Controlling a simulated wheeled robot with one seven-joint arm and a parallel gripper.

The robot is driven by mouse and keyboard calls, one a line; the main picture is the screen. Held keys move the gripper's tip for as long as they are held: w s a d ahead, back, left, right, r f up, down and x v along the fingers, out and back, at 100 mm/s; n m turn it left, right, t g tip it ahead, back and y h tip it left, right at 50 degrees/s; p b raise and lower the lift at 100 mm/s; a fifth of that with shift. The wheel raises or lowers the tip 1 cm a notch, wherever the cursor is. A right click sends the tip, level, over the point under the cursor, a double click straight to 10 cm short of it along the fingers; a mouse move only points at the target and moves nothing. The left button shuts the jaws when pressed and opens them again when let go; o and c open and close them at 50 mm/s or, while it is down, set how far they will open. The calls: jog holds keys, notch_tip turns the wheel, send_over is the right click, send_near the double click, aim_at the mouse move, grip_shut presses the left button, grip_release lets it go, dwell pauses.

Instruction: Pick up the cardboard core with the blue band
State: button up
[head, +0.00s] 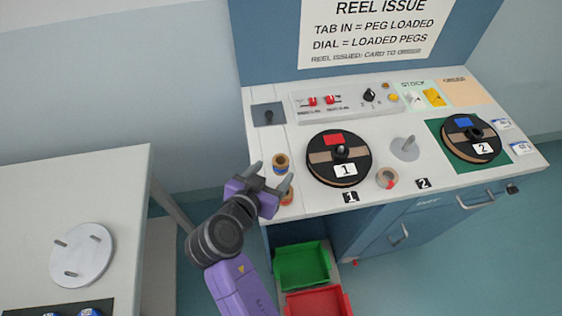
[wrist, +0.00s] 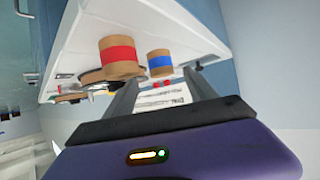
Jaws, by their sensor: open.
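The cardboard core with the blue band (wrist: 160,66) stands on the counter in the wrist view, straight ahead of the gap between my fingers. In the head view it is the small brown core (head: 281,163) near the counter's left edge. My gripper (head: 270,177) is open and empty at that edge, just short of the core; in the wrist view its fingertips (wrist: 164,80) point toward it. A core with a red band (wrist: 118,56) stands left of it in the wrist view; in the head view it is partly hidden behind my gripper (head: 287,198).
A control panel (head: 345,98) is behind. Green (head: 301,266) and red (head: 318,303) bins are below. A side table (head: 115,190) stands left.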

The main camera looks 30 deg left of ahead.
aim_at(278, 166)
jog(key=shift+p+x, duration=0.7)
jog(key=shift+x, duration=1.95)
jog(key=shift+a+r, duration=0.15)
grip_shut()
